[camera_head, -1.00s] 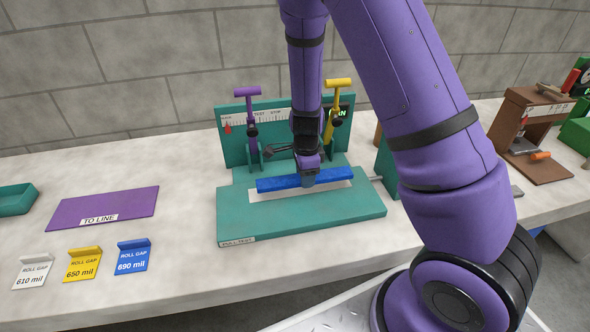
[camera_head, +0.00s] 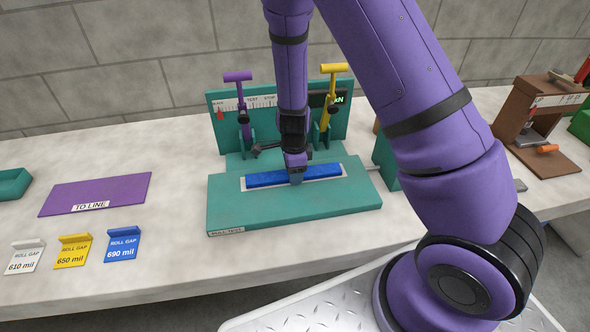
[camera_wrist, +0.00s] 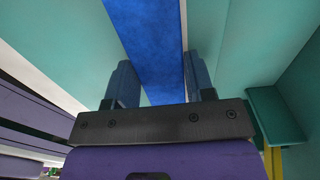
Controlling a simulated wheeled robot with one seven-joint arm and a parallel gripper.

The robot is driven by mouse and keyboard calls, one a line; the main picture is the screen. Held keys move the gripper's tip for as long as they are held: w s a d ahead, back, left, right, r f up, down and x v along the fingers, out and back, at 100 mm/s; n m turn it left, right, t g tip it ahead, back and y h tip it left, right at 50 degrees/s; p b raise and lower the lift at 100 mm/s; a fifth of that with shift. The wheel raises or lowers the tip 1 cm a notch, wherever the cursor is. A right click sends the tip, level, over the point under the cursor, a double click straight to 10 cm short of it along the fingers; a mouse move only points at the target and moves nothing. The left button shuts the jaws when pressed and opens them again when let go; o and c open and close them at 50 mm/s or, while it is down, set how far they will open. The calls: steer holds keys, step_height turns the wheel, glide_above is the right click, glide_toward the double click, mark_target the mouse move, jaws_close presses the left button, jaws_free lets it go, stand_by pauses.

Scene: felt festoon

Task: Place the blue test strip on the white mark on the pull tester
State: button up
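The blue test strip (camera_head: 265,179) lies lengthwise over the white mark (camera_head: 345,172) on the green pull tester (camera_head: 290,208). White shows around the strip. It looks flat and level, though I cannot tell whether it rests fully on the mark. My gripper (camera_head: 296,178) is right over the strip near its middle, pointing down. The part of the strip under the gripper is hidden.
A purple lever (camera_head: 240,100) and a yellow lever (camera_head: 330,100) stand at the tester's back. A purple TO LINE mat (camera_head: 95,193), white, yellow and blue roll gap cards (camera_head: 122,245) and a green tray (camera_head: 12,184) lie left. A brown device (camera_head: 540,130) stands right.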

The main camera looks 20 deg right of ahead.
steer(key=o, duration=0.3)
steer(key=shift+o, duration=0.2)
steer(key=shift+r, duration=0.15)
steer(key=s+d+r+n+t+y, duration=0.1)
steer(key=s+r+n, duration=0.15)
steer(key=r, duration=0.95)
steer(key=s+r+n+y, duration=0.1)
steer(key=s+r+n, duration=0.15)
steer(key=r, duration=0.95)
steer(key=s+d+r+n+t+h, duration=0.1)
steer(key=s+d+r+n+t, duration=0.1)
steer(key=s+r+n, duration=0.5)
steer(key=s+d+r+n+t+h, duration=0.1)
steer(key=s+d+r+n, duration=0.3)
steer(key=s+r+n, duration=0.4)
steer(key=s+r+t, duration=0.1)
steer(key=s, duration=0.4)
steer(key=shift+r, duration=0.4)
